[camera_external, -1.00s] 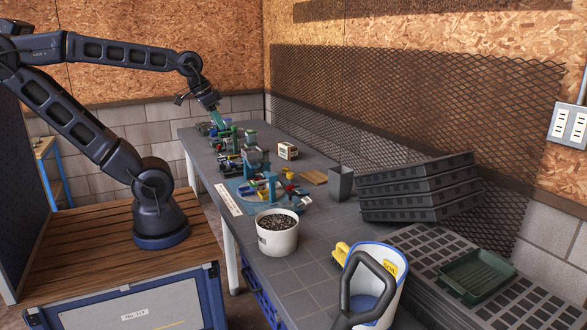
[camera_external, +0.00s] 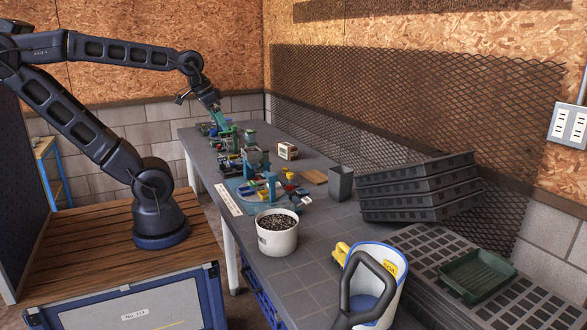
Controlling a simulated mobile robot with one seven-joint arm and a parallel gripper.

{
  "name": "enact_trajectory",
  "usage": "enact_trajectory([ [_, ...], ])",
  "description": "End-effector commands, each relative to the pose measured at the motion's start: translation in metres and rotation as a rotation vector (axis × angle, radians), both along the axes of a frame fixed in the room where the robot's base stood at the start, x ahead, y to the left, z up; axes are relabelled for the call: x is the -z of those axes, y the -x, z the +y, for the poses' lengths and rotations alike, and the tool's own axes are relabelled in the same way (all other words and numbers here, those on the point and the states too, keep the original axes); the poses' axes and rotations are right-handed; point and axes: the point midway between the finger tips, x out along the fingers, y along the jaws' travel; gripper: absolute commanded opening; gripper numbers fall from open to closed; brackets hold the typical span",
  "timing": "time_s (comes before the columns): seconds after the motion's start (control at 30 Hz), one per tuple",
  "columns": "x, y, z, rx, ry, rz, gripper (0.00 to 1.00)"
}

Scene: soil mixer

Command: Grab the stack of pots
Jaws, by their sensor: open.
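A dark grey, square, tapered pot (camera_external: 341,184) stands upright on the table, just left of the stacked black trays. It may be the stack of pots; I cannot tell whether several are nested in it. My gripper (camera_external: 221,122) points down over the far left end of the table, above a cluster of small devices, well away from the grey pot. It is small in the view. It looks empty, and its jaws are open.
A white bucket of dark pellets (camera_external: 278,232) stands on the near left of the table (camera_external: 318,262). Black trays (camera_external: 420,188) are stacked at the right. A scoop holder (camera_external: 375,285) and green tray (camera_external: 477,274) are in front. A small box (camera_external: 288,151) lies behind.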

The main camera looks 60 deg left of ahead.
Motion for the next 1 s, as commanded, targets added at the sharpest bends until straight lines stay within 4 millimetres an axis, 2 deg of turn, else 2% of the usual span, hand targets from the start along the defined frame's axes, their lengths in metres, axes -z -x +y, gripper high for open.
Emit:
enact_trajectory([
  [0.17, -0.012, -0.029, 0.002, 0.062, -0.033, 0.024, 1.00],
  [0.5, -0.034, -0.120, 0.008, 0.267, -0.124, 0.090, 1.00],
  [0.77, -0.034, -0.194, 0.015, 0.430, -0.180, 0.139, 1.00],
  [1.0, -0.022, -0.264, 0.025, 0.580, -0.221, 0.182, 1.00],
])
